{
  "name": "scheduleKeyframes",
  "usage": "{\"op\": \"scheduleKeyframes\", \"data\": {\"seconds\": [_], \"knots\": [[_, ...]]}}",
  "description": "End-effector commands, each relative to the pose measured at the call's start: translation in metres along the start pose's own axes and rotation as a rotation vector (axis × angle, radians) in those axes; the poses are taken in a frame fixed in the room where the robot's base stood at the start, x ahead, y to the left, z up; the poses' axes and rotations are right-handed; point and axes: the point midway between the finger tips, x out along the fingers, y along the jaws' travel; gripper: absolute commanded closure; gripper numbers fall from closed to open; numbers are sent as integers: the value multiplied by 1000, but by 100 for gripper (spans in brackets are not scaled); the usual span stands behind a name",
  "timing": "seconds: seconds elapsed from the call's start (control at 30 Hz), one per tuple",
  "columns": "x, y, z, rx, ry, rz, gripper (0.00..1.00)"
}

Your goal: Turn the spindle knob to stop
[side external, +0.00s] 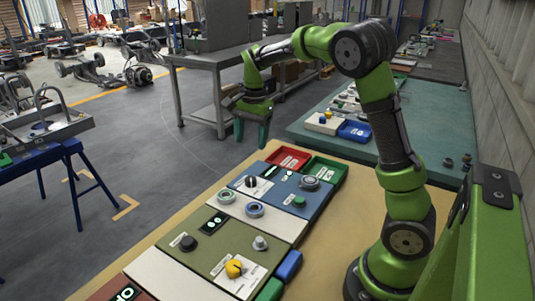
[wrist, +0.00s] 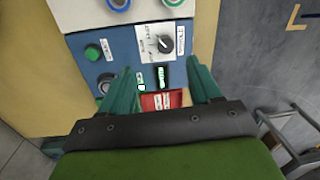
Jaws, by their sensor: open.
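A black knob with a pale pointer mark (wrist: 163,43) sits on a white labelled plate on the blue panel; it also shows in the side view (side external: 250,181). Its labels are too blurred to read, so I cannot tell whether it is the spindle knob. A yellow knob (side external: 235,268) stands on another white plate on the olive-green panel, nearer the side camera. My gripper (side external: 251,136) is above the far end of the panels, over the blue panel's far side. In the wrist view my gripper (wrist: 162,72) is open and empty, its fingers apart from the black knob.
A green button (side external: 299,201), a grey round control (side external: 309,183) and two ringed buttons are near the black knob. A red tray (side external: 288,159) and a green tray (side external: 324,170) lie at the panels' far end. A grey bench (side external: 215,60) stands behind.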

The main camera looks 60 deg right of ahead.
Motion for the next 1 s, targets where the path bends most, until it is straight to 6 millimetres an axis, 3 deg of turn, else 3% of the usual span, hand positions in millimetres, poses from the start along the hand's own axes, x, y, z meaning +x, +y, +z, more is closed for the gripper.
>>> {"op": "scheduleKeyframes", "data": {"seconds": [0.1, 0.2, 0.47, 1.0], "knots": [[2, -19, -23, 234, 46, 57, 37], [-14, -26, -27, 391, 56, 54, 37], [-6, -22, -22, 501, 39, 72, 37], [105, -13, -23, 497, 38, 72, 37]]}}
